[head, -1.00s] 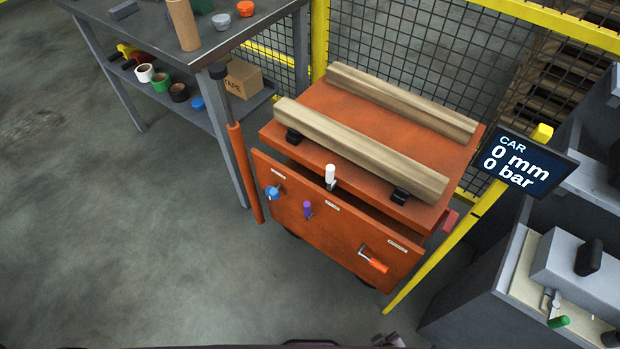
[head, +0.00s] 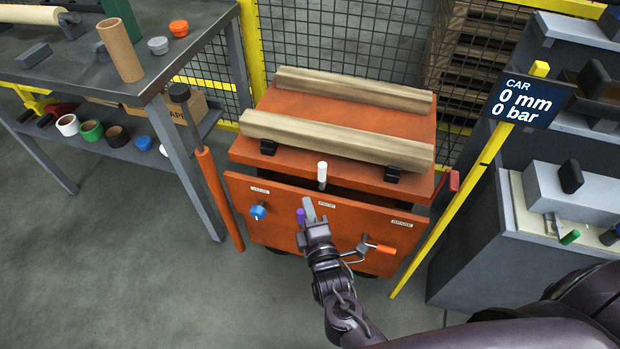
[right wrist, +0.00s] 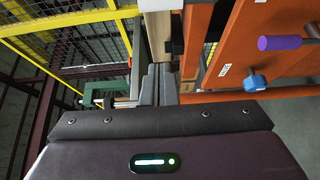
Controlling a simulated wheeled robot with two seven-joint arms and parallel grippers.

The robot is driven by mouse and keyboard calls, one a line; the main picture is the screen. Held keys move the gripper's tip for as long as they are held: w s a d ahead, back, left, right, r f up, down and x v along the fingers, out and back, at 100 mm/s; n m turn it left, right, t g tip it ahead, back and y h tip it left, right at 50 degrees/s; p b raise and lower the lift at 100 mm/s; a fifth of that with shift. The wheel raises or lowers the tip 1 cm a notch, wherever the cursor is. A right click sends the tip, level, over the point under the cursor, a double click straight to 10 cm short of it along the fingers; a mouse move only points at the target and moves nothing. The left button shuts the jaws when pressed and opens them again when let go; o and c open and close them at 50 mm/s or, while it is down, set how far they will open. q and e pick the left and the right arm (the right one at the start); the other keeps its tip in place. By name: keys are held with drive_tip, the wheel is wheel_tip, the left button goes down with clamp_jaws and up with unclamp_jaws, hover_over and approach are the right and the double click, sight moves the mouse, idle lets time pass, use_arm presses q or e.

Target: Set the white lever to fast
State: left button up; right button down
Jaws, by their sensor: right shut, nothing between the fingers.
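The white lever (head: 322,171) stands upright on a grey stem in the slot at the front of the orange cart (head: 350,112). My right gripper (head: 309,208) is shut and empty in front of the cart's panel, a little below and left of the lever. It looks apart from the lever, though depth is hard to judge. In the right wrist view its closed fingers (right wrist: 157,84) point toward a wooden beam (right wrist: 158,35); I cannot make out the white lever there. The panel labels are too small to read surely. My left gripper is not in view.
The panel also bears a blue knob (head: 258,212), a purple knob (head: 300,216), partly covered by my gripper, and an orange handle (head: 385,249). Two wooden beams lie on the cart. A yellow post with a display (head: 528,98) stands right; a workbench (head: 188,75) stands left.

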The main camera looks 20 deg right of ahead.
sight(322, 178)
drive_tip(key=shift+w, duration=0.1)
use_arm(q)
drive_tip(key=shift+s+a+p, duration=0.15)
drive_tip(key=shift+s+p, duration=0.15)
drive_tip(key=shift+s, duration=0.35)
use_arm(e)
drive_tip(key=w+d, duration=0.4)
drive_tip(key=w, duration=0.4)
drive_tip(key=shift+w, duration=0.15)
drive_tip(key=shift+d+f, duration=0.1)
drive_tip(key=shift+d, duration=0.1)
